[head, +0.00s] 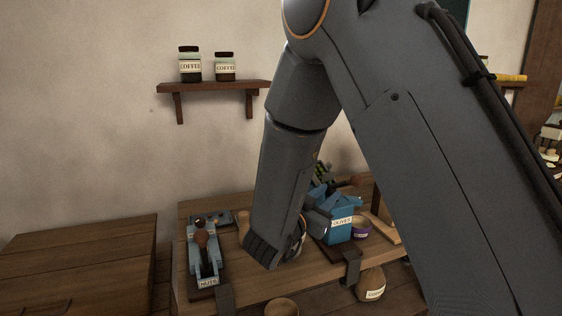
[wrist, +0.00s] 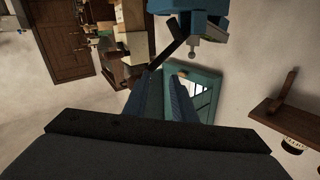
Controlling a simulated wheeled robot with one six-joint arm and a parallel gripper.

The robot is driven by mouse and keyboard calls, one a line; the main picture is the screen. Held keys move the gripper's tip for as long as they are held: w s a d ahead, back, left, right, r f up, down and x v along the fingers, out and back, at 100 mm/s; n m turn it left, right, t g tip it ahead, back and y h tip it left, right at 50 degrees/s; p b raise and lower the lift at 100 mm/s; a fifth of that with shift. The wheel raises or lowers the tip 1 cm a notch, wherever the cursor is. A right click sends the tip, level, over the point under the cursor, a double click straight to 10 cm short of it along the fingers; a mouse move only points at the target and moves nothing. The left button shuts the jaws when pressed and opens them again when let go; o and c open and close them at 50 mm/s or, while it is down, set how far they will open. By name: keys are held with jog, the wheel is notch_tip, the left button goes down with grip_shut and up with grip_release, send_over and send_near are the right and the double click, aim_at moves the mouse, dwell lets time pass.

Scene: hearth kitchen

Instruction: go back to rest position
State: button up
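My arm reaches down across the middle and right of the head view, its wrist low over the wooden worktop (head: 261,287). The wrist end hides part of the worktop, and the fingertips do not show clearly there. In the wrist view my gripper (wrist: 167,95) shows as two dark blue-teal fingers pointing away from a dark grey housing. I see nothing clearly held between them, but whether they touch is unclear.
A light blue device labelled NUTS (head: 207,281) stands left of my wrist. A blue box labelled OLIVES (head: 340,228) stands close on its right, beside a purple bowl (head: 361,233). A wall shelf (head: 213,86) holds two coffee jars. A left cabinet top (head: 80,243) is clear.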

notch_tip(320, 180, down, 8)
jog(key=s+n+g+y, duration=0.35)
jog(key=n+y, duration=0.25)
jog(key=y, duration=0.4)
jog(key=s+d+f+n+g, duration=0.1)
jog(key=s+d+g, duration=0.2)
jog(key=s, duration=0.8)
jog(key=s+d+f+n+g, duration=0.2)
jog(key=s+d+g, duration=0.2)
jog(key=s+g, duration=0.3)
jog(key=s, duration=0.4)
jog(key=shift+s+f+y, duration=0.25)
jog(key=shift+s+y, duration=0.05)
jog(key=shift+s, duration=0.05)
